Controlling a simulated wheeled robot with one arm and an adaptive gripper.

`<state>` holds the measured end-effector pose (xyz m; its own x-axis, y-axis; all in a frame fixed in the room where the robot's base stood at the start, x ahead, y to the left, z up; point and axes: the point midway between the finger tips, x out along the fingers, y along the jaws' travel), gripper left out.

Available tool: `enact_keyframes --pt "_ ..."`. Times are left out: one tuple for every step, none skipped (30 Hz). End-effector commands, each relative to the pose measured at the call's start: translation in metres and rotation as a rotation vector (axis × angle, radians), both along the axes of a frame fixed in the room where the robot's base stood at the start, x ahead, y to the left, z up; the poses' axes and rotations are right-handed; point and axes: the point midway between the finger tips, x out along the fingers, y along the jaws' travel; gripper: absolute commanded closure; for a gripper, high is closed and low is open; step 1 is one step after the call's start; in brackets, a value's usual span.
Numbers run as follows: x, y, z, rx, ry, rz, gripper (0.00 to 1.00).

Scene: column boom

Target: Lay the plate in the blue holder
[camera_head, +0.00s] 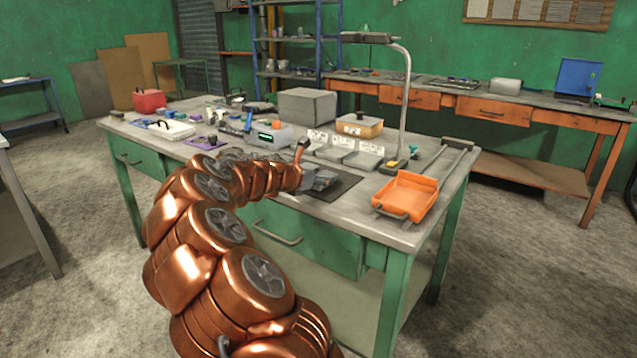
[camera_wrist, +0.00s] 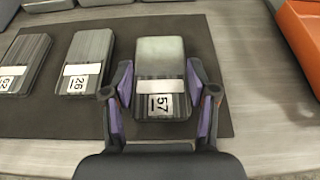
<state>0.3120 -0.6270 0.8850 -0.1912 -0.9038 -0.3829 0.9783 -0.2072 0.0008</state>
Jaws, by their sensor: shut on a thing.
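In the wrist view, my gripper (camera_wrist: 160,88) has its purple-padded fingers on either side of a dark grey metal plate (camera_wrist: 158,62) with a white label reading 57. The plate lies flat on or just above a dark mat (camera_wrist: 225,100); I cannot tell which. Two similar labelled plates lie to its left: one marked 26 (camera_wrist: 88,55) and one at the far left (camera_wrist: 22,62). In the head view, my gripper (camera_head: 312,181) is over the mat near the table's front edge, partly hidden by my arm. No blue holder shows clearly; a blue upright panel or box (camera_head: 577,77) stands on the back bench.
An orange tray (camera_head: 408,194) stands right of the mat. A grey box (camera_head: 307,105) and clutter fill the table's back and left.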

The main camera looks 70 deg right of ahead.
Motion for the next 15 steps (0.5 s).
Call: enact_keyframes --pt "0.0000 0.0000 -0.0043 -0.002 0.002 0.001 1.00" --pt "0.0003 0.0000 -0.0057 -0.003 0.002 0.002 1.00" --pt "0.0006 0.0001 -0.0065 -0.003 0.002 0.003 1.00" --pt "0.0007 0.0001 -0.0064 -0.003 0.002 0.003 1.00" --pt "0.0007 0.0001 -0.0062 -0.002 0.001 0.003 1.00" --pt "0.0009 0.0002 -0.0058 -0.002 0.000 0.003 1.00" --pt "0.0007 0.0001 -0.0058 -0.002 0.001 0.002 1.00" --pt "0.0007 0.0001 -0.0058 -0.002 0.001 0.002 1.00" --pt "0.0007 0.0002 -0.0057 -0.002 0.001 0.002 1.00" --pt "0.0007 0.0002 -0.0059 -0.002 0.001 0.002 1.00" --pt "0.0005 0.0002 -0.0064 -0.002 0.001 0.003 1.00" --pt "0.0007 0.0002 -0.0072 -0.002 0.001 0.003 1.00" --pt "0.0007 0.0002 -0.0081 -0.002 0.001 0.003 1.00" --pt "0.0007 0.0002 -0.0089 -0.002 0.001 0.003 1.00" --pt "0.0006 0.0002 -0.0089 -0.002 0.001 0.002 0.38"
